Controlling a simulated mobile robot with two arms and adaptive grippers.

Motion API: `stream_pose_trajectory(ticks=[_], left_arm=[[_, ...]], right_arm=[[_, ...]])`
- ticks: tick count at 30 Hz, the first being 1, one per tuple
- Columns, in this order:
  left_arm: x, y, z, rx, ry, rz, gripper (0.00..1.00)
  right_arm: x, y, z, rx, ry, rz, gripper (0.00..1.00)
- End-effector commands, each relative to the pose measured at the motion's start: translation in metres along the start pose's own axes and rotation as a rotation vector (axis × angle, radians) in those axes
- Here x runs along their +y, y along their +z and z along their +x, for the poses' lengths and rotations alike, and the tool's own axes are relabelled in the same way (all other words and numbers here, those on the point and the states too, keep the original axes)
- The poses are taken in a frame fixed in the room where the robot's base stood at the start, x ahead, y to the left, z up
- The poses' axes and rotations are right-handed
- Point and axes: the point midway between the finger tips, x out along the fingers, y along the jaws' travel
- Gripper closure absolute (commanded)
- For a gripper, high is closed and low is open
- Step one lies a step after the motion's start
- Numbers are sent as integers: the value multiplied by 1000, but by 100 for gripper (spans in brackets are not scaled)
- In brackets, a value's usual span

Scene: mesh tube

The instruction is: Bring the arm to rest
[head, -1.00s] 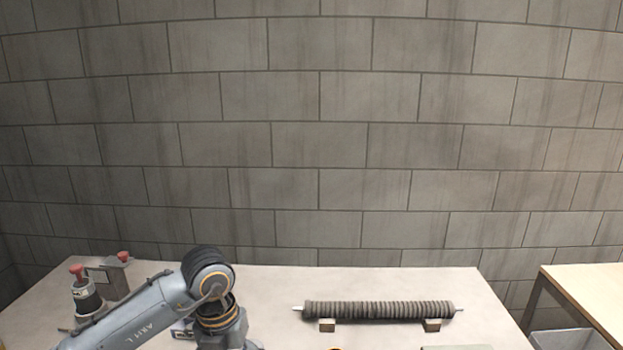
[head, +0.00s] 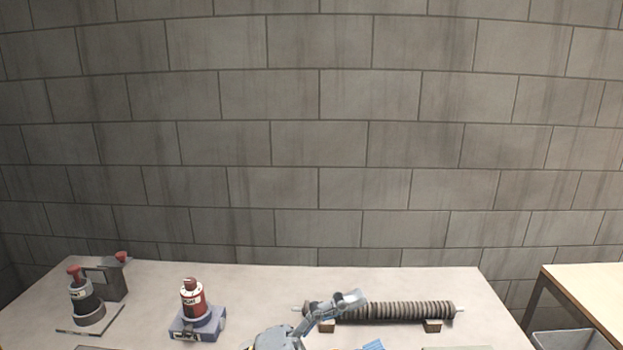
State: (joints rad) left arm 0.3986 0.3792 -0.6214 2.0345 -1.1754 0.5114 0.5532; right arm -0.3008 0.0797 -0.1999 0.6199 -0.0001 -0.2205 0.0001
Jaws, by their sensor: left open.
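My left gripper (head: 357,321) is low in the head view, in front of the table's back middle. It is open, with its upper finger overlapping the left part of a ribbed dark tube in the picture. I cannot tell whether it touches the tube. A blue piece at the bottom edge looks like its other finger. Part of my left arm (head: 278,339) shows below it, and the rest is cut off. The ribbed tube (head: 405,311) lies level on a rod over two small wooden blocks (head: 432,326). My right gripper is out of view.
A red bottle-like canister (head: 192,300) stands on a blue base (head: 200,326) at left. A dark device with a red knob (head: 86,301) stands farther left. A wooden side table (head: 590,290) and grey bin (head: 572,342) are at right. A block wall stands behind.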

Motion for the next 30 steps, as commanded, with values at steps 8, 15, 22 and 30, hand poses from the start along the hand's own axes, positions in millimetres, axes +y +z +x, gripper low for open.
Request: stream_pose_trajectory(ticks=[8,15,22,30], left_arm=[[-38,87,-96,-620,-462,-346,22],[43,118,-234,-1247,-555,-717,22],[153,55,-336,-1750,-384,-1087,22],[218,-42,-384,-2042,-106,-1384,22]], right_arm=[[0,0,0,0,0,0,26],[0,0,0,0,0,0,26],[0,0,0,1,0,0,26],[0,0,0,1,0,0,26]])
